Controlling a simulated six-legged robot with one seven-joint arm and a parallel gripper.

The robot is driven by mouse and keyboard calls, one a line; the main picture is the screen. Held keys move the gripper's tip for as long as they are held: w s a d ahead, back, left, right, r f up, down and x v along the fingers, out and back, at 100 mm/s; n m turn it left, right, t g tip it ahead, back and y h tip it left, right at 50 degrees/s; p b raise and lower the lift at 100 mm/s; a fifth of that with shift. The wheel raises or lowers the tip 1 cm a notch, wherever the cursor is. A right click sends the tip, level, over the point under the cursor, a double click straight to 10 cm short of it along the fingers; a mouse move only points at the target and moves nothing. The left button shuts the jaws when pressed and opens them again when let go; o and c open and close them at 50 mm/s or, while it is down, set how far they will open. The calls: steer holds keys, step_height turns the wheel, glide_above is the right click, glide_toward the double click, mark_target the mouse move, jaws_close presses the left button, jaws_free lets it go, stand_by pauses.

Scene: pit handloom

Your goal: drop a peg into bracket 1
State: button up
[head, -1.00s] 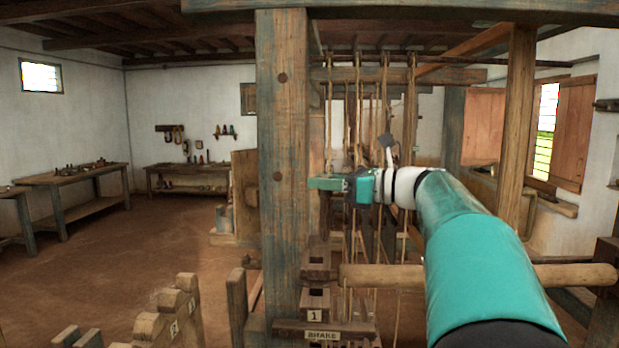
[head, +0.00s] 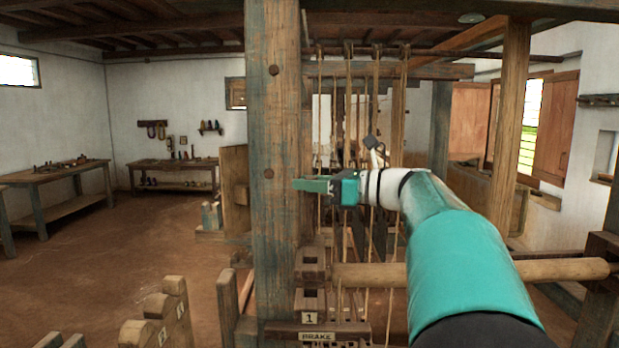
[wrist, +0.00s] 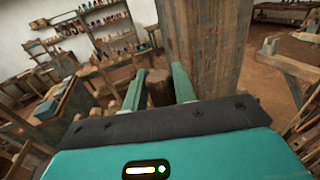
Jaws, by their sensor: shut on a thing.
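My gripper (head: 300,186) is raised in front of the thick upright post of the loom, above the brackets. In the wrist view, its two green fingers (wrist: 160,90) are closed on a brown wooden peg (wrist: 160,92), of which only the end between them shows. The peg cannot be made out in the head view. Bracket 1 (head: 310,300) is a dark wooden block with a square opening, low beside the post, with a "1" label on it. It stands below my gripper, clear of it. Its inside is too small to judge.
The loom post (head: 272,150) stands close beside my gripper. Another similar block (head: 310,262) is above bracket 1, and a "BRAKE" board (head: 317,336) is below. A round wooden beam (head: 470,272) runs to the right. Cords (head: 375,130) hang behind my gripper.

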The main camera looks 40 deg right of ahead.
mark_target(310, 242)
steer(key=shift+w+f, duration=0.15)
steer(key=shift+f, duration=6.45)
steer(key=o, duration=1.1)
steer(key=shift+o, duration=0.2)
steer(key=v, duration=1.3)
steer(key=shift+s+d, duration=0.2)
steer(key=shift+s, duration=0.15)
